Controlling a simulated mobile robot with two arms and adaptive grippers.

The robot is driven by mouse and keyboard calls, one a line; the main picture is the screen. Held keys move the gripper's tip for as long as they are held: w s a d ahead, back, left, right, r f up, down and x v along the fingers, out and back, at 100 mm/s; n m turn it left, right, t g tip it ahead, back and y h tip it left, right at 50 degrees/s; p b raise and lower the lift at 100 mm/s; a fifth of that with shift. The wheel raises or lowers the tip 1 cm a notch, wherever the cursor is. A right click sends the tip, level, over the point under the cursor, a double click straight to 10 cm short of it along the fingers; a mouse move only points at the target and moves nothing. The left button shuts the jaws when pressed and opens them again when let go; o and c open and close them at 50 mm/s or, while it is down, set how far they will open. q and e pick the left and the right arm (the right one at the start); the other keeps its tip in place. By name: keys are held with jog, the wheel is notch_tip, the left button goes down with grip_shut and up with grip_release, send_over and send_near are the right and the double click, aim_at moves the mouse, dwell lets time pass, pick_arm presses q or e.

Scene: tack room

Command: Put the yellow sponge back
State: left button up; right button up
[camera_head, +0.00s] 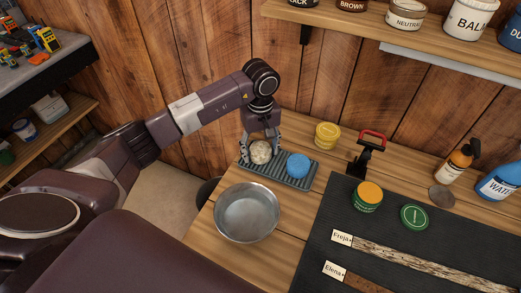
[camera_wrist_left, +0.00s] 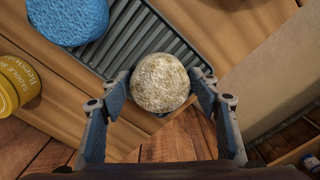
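The yellow sponge (camera_head: 260,152) is a round, pale cream sponge at the left end of a grey ribbed tray (camera_head: 310,181). It also shows in the left wrist view (camera_wrist_left: 160,83), over the tray's end. My left gripper (camera_head: 261,150) is above the tray with its fingers down on either side of the sponge. In the left wrist view the gripper (camera_wrist_left: 160,82) is open, with narrow gaps between fingertips and sponge. A blue sponge (camera_head: 298,165) sits on the tray to the right. My right gripper is not in view.
A metal bowl (camera_head: 247,212) stands in front of the tray. A yellow tin (camera_head: 327,135) and a red-handled black tool (camera_head: 368,150) stand behind and right. A dark mat (camera_head: 335,215) holds an open green tin (camera_head: 367,196), its lid and labelled straps.

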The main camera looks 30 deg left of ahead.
aim_at(261, 148)
pick_arm(q)
jog(key=shift+o, duration=0.6)
jog(key=shift+r+p, duration=0.25)
jog(key=shift+p, duration=0.05)
notch_tip(261, 148, up, 10)
jog(key=b, duration=0.3)
jog(key=shift+r, duration=0.2)
jog(key=shift+r+b, duration=0.3)
jog(key=shift+r, duration=0.45)
